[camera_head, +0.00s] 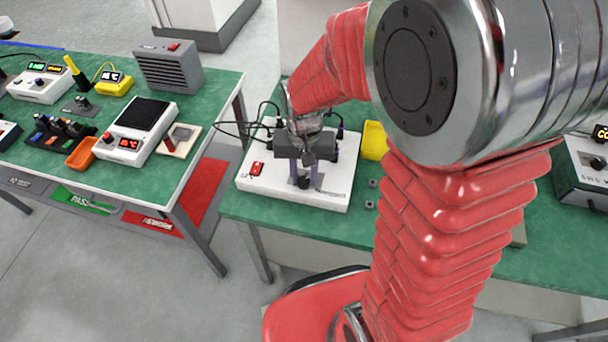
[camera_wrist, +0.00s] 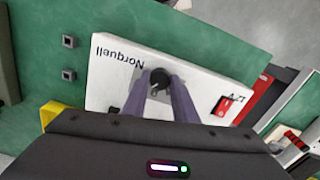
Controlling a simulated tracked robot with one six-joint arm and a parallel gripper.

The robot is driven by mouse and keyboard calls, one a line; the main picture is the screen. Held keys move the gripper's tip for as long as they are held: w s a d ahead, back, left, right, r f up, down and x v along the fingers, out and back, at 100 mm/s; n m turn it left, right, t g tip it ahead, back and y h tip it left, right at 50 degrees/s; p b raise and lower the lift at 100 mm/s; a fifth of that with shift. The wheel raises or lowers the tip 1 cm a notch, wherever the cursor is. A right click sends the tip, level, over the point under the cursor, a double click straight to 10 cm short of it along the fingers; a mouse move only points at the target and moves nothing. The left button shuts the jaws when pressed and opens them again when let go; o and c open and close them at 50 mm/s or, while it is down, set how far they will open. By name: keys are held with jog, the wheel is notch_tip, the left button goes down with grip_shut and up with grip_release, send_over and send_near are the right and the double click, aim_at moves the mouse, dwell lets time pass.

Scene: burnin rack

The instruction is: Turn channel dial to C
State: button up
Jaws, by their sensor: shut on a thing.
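The channel dial is a round black knob (camera_wrist: 160,80) on a white box (camera_head: 330,197) marked "Norquell". In the head view the knob (camera_head: 304,182) shows low on the box's top face, below my gripper. My gripper (camera_wrist: 163,92) points down at the box, and its two purple-grey fingers are shut on the knob, one on each side. The fingers hide part of the knob and the marks around it, so I cannot read which letter it points to. A red switch (camera_head: 257,168) sits on the left of the box; it also shows in the wrist view (camera_wrist: 223,107).
The box stands on a green bench (camera_head: 240,205). A yellow bin (camera_head: 375,141) is behind it to the right, with small metal blocks (camera_head: 371,204) nearby. Dark cables run left of the box. A second bench with instruments stands at left across a gap.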

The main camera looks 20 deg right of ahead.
aim_at(304, 179)
jog(key=shift+m, duration=1.1)
jog(key=o, duration=1)
jog(key=shift+o, duration=0.2)
notch_tip(304, 179, up, 14)
jog(key=shift+w+f, duration=0.1)
jog(key=shift+f, duration=0.05)
